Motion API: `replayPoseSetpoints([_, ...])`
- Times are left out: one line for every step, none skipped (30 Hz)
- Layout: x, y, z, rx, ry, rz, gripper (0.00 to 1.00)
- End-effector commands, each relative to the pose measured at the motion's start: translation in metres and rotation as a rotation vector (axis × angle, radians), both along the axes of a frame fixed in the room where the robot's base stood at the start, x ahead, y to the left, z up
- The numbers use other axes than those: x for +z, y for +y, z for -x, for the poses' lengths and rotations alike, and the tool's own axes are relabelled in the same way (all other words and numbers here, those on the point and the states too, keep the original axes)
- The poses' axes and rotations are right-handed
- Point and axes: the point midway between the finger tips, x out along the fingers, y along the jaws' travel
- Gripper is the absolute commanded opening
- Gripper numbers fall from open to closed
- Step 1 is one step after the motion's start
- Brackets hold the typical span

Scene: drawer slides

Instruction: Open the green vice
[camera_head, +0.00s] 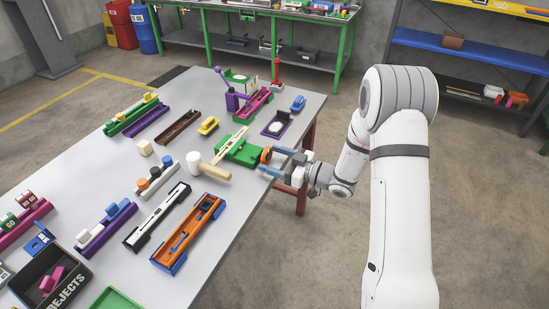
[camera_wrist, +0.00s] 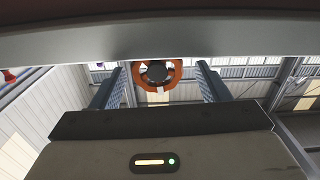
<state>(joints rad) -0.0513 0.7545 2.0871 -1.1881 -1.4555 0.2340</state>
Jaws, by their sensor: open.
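In the wrist view the orange ring-shaped handle (camera_wrist: 158,84) with a dark centre shows between my two spread fingers (camera_wrist: 158,86). The fingers appear to stand apart from it on both sides. The vice body is hidden in the wrist view.
A wooden mallet (camera_head: 208,168) lies left of the vice. An orange slide (camera_head: 186,238) lies nearer. The grey table edge (camera_wrist: 160,36) crosses the top of the wrist view.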

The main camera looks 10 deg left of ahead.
Motion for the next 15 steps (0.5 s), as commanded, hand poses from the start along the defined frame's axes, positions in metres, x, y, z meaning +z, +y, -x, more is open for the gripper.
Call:
replayPoseSetpoints([0.0, -0.006, 0.002, -0.002, 0.001, 0.001, 0.69])
replayPoseSetpoints([-0.001, -0.009, 0.003, -0.003, 0.001, 0.0, 0.69])
replayPoseSetpoints([0.0, -0.015, 0.004, -0.004, 0.001, 0.0, 0.69])
replayPoseSetpoints([0.0, -0.018, 0.005, -0.004, 0.0, 0.001, 0.69])
replayPoseSetpoints([0.0, -0.021, 0.007, -0.003, 0.0, 0.0, 0.69])
replayPoseSetpoints([0.0, -0.026, 0.008, -0.004, 0.0, 0.0, 0.69])
replayPoseSetpoints([0.0, -0.029, 0.01, -0.004, 0.0, 0.0, 0.69])
replayPoseSetpoints([0.0, -0.033, 0.011, -0.003, 0.0, 0.0, 0.69])
replayPoseSetpoints([0.0, -0.037, 0.013, -0.003, 0.0, 0.0, 0.69])
replayPoseSetpoints([0.0, -0.04, 0.014, -0.004, 0.0, 0.0, 0.69])
replayPoseSetpoints([0.0, -0.043, 0.014, -0.004, 0.0, 0.0, 0.69])
replayPoseSetpoints([0.0, -0.046, 0.016, -0.003, -0.001, 0.0, 0.69])
replayPoseSetpoints([0.0, -0.048, 0.017, -0.002, -0.001, 0.0, 0.69])
replayPoseSetpoints([0.0, -0.05, 0.018, -0.002, -0.001, 0.0, 0.69])
replayPoseSetpoints([0.0, -0.051, 0.018, -0.002, -0.001, 0.0, 0.69])
